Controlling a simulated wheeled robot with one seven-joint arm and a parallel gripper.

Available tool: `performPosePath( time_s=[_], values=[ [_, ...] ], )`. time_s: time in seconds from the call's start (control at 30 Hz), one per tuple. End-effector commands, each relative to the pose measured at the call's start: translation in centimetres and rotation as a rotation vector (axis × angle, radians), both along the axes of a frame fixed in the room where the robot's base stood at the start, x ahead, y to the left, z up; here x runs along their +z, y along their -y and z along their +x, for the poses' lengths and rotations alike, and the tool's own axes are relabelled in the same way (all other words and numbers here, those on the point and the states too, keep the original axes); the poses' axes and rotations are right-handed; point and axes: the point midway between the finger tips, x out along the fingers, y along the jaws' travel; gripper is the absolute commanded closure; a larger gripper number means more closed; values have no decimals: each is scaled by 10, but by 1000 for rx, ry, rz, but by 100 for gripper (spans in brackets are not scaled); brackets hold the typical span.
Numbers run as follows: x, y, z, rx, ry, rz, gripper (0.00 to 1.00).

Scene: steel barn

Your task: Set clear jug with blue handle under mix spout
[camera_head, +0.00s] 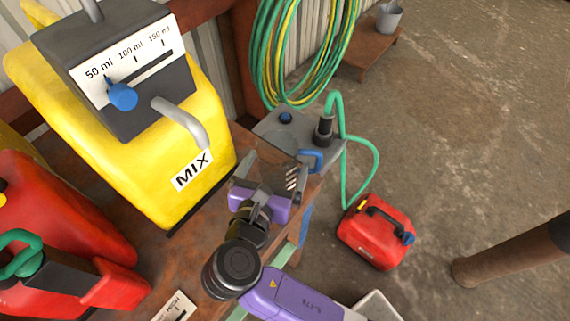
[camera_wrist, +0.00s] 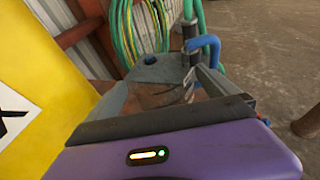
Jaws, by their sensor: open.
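The clear jug (camera_head: 272,172) stands near the edge of the rusty bench, its dark scale marks and blue handle (camera_head: 313,159) on the right. In the wrist view the jug (camera_wrist: 158,95) shows between my fingers, with the blue handle (camera_wrist: 207,44) beyond the right finger. My gripper (camera_head: 268,181) is open, its fingers on either side of the jug; contact cannot be told. The grey mix spout (camera_head: 180,122) sticks out from the yellow dispenser (camera_head: 130,150) labelled MIX, up and left of the jug.
A grey box (camera_head: 275,128) with a green hose stands behind the jug. Red cans (camera_head: 60,215) crowd the bench's left. A red fuel can (camera_head: 372,232) is on the floor at right. Bare bench (camera_head: 190,250) shows in front of the dispenser.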

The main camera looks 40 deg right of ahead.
Motion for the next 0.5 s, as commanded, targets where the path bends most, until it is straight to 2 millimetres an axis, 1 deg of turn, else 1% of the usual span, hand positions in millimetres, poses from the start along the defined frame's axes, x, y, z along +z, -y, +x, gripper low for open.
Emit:
performPosePath(
  time_s=[0.03, 0.13, 0.4, 0.47, 0.5],
  values=[
    [-2, 6, 4, -2, 0, 0, 2],
    [-4, 11, 9, -1, 1, 0, 2],
    [-5, 13, 11, 1, 1, 1, 2],
    [-5, 12, 11, 1, 1, 1, 14],
    [-5, 12, 11, 1, 1, 1, 21]
  ],
)
